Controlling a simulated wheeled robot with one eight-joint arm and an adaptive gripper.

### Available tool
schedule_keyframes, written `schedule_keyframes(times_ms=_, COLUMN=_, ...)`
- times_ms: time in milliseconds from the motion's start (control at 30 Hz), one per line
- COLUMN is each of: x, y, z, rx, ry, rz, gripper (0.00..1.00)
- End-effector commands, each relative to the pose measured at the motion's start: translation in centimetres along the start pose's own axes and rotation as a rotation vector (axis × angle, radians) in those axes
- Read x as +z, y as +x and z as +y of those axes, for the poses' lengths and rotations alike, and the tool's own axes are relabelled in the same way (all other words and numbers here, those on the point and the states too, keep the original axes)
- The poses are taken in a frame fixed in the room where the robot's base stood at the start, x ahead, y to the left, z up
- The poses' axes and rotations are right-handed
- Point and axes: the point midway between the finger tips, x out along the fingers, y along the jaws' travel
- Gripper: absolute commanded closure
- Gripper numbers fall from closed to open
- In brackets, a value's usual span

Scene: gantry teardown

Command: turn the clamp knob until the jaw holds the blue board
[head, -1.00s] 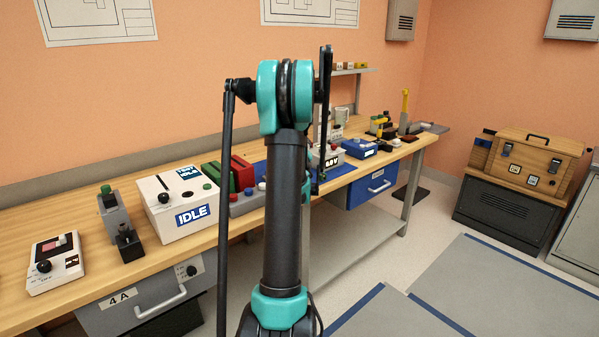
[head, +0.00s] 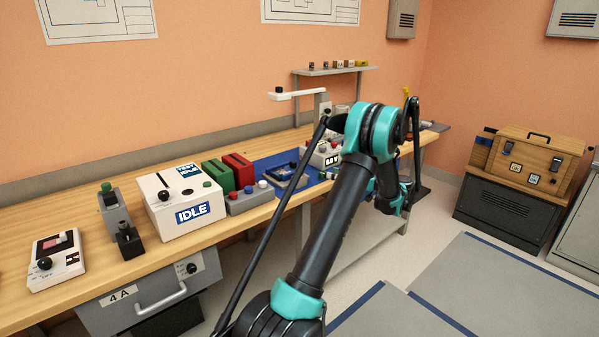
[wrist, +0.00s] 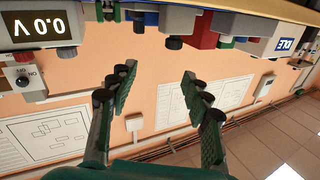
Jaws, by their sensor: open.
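My gripper (head: 395,198) is partly hidden behind my own arm links in the head view, off the front edge of the bench. In the wrist view my gripper (wrist: 160,76) shows two dark green fingers spread wide, with nothing between them. A small dark blue item (head: 286,173) lies on the blue mat (head: 268,163); I cannot tell whether it is the blue board. No clamp jaw can be made out for sure. In the wrist view a dark knob (wrist: 174,43) sticks out near the bench edge, apart from the fingers; I cannot tell whether it is the clamp knob.
The wooden bench (head: 60,215) carries a white IDLE box (head: 184,205), a green block (head: 217,176), a red block (head: 239,170) and a grey button box (head: 248,200). A wall shelf (head: 335,71) stands behind. Open floor lies at right, before a black cabinet (head: 505,208).

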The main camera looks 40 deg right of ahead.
Motion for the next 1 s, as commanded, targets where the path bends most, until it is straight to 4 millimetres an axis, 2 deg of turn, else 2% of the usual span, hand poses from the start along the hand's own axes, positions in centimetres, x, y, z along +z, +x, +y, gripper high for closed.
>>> schedule_keyframes(times_ms=33, x=0.3, y=-1.1, z=-0.4, rx=-0.025, ry=-0.051, rz=-0.003, gripper=0.51)
schedule_keyframes(times_ms=133, x=0.7, y=-2.1, z=-1.1, rx=-0.061, ry=-0.121, rz=-0.005, gripper=0.51)
schedule_keyframes(times_ms=233, x=0.8, y=-2.1, z=-1.4, rx=-0.074, ry=-0.145, rz=-0.005, gripper=0.51)
schedule_keyframes(times_ms=333, x=0.8, y=-1.1, z=-1.5, rx=-0.077, ry=-0.147, rz=-0.005, gripper=0.51)
schedule_keyframes(times_ms=1000, x=0.9, y=11.6, z=-2.4, rx=-0.076, ry=-0.144, rz=-0.005, gripper=0.51)
